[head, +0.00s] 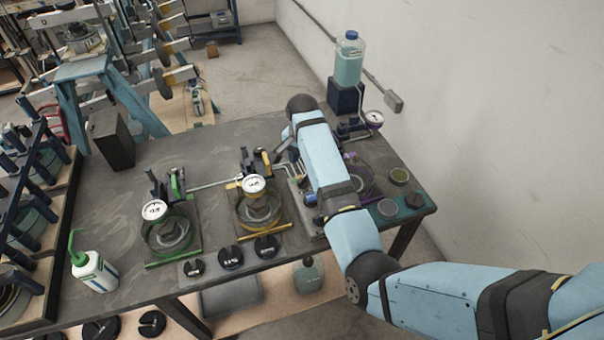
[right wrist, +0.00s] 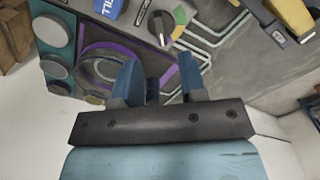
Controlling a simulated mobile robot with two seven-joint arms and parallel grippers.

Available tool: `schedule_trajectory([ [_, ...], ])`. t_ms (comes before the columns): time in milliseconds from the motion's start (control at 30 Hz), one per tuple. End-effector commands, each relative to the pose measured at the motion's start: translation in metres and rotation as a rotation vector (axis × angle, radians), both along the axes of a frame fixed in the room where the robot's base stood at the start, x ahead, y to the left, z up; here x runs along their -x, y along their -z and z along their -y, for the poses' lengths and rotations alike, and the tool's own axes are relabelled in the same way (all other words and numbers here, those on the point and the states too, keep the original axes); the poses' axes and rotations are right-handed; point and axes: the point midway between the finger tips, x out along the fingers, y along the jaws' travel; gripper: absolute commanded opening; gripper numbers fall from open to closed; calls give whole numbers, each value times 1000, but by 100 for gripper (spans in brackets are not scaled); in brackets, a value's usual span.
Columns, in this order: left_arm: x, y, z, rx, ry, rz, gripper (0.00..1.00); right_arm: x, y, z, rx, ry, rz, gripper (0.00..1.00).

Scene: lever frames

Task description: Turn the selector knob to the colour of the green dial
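The green dial (head: 154,209) is a round white gauge on a green-trimmed stand at the left of the table. The selector knob (right wrist: 160,28) is dark and round in the right wrist view, on a plate with a green sector (right wrist: 180,14) at its upper right and an orange one below that. In the head view my right arm hides the knob. My left gripper is not in view.
A yellow-trimmed gauge (head: 254,184) stands mid-table; a purple-ringed stand (right wrist: 107,65) lies beside the knob. A green-nozzled bottle (head: 94,271) and a dark block (head: 112,139) stand left. A wall is at the right.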

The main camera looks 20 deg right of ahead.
Motion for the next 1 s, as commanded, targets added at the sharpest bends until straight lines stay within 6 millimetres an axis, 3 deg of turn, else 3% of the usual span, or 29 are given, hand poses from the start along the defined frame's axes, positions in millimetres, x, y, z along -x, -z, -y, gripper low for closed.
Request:
schedule_trajectory([
  [200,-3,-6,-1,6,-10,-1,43,0,44,0,1,1,-4,38],
  [400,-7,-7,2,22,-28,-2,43,0,69,1,1,1,-1,38],
  [800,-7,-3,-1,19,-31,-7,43,0,77,0,0,1,0,38],
  [967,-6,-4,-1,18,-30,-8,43,0,76,0,1,1,1,2],
  [1000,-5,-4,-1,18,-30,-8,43,0,76,0,1,1,1,0],
])
